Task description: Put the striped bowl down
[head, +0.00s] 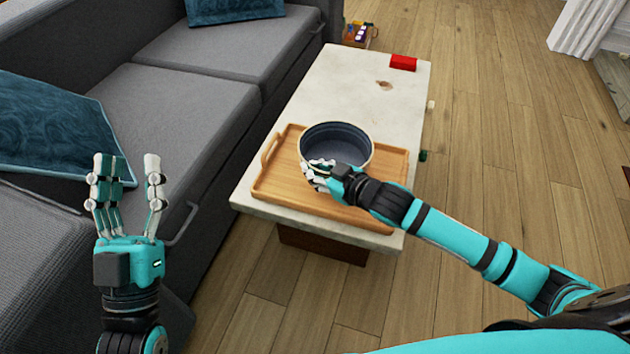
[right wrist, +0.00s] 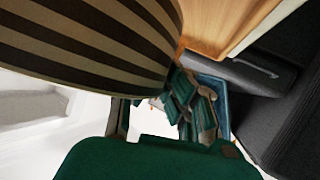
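The striped bowl (head: 345,132) shows a dark inside and a pale rim in the head view, over the wooden tray (head: 272,190) on the coffee table. Its brown and cream striped wall (right wrist: 85,40) fills the upper left of the right wrist view. My right gripper (head: 318,174) has its fingers closed at the bowl's near left rim. The fingers also show beside the wall in the right wrist view (right wrist: 192,105). The bowl looks about level. Its base is hidden, so I cannot tell if it touches the tray. My left gripper (head: 127,180) is open and empty, near the sofa.
The pale coffee table (head: 335,75) has free room beyond the tray. A red block (head: 403,62) lies at its far end. A grey sofa (head: 180,110) with blue cushions (head: 55,130) runs along the left. Wooden floor (head: 510,160) is open on the right.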

